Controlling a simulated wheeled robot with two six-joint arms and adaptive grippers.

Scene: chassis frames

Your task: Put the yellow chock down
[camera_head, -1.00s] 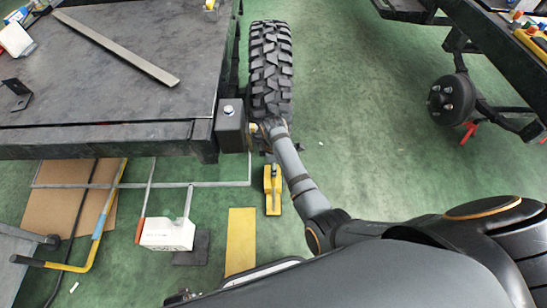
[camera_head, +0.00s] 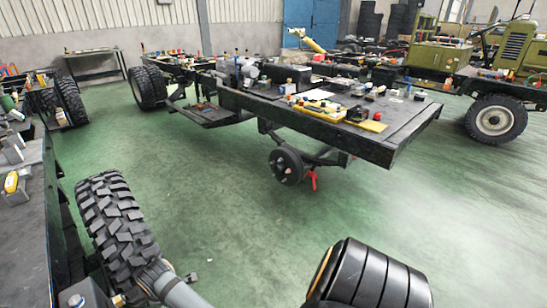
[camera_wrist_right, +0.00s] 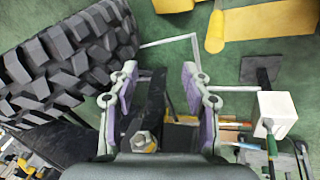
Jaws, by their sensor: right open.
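My right gripper (camera_wrist_right: 159,76) is open in the right wrist view, with its two purple-padded fingers apart. A dark post with a bolt shows between and behind the fingers; I cannot tell whether they touch it. A yellow piece (camera_wrist_right: 172,5), which looks like the chock, lies on the green floor, cut off by the top edge and apart from the fingers. A flat yellow plate (camera_wrist_right: 268,22) lies to its right. My left gripper is not in view.
The knobbly tire (camera_wrist_right: 65,60) stands close left of the gripper. A white box (camera_wrist_right: 278,112) and dark pad (camera_wrist_right: 260,69) are at the right. In the head view, a dark chassis table (camera_head: 390,148) with a bare hub (camera_head: 286,166) stands beyond open green floor.

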